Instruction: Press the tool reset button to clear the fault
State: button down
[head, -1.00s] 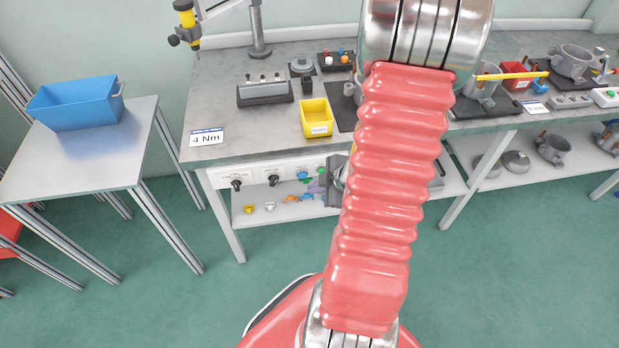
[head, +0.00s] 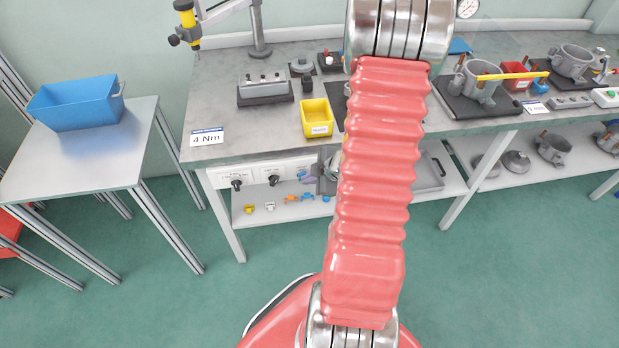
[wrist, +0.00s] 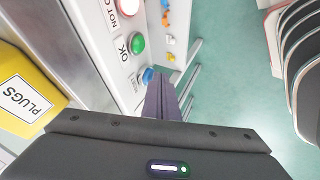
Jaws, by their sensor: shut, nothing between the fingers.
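The blue button (wrist: 148,76) is on the white front panel, beside the green button (wrist: 137,44) marked OK. A small label sits by the blue button, too small to read surely. My gripper (wrist: 162,78) is shut and empty, its dark purple fingers pointing along the panel. In the wrist view the fingertips are just right of the blue button and overlap its edge; I cannot tell whether they touch it. In the head view my gripper (head: 307,178) is in front of the panel (head: 254,173) under the bench top, and covers that part of the buttons.
Two black knobs, one here (head: 273,181), stick out at the panel's left. A yellow PLUGS bin (head: 317,117) stands on the bench top above. A shelf (head: 290,212) with small parts lies below.

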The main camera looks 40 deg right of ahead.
jog(key=shift+w+d+r, duration=0.1)
jog(key=shift+w+d, duration=0.55)
jog(key=shift+w, duration=0.15)
jog(key=s+a+r, duration=0.2)
jog(key=s+r, duration=0.5)
jog(key=s, duration=0.3)
jog(key=shift+a+r, duration=0.25)
jog(key=shift+r, duration=0.05)
dwell(1.0)
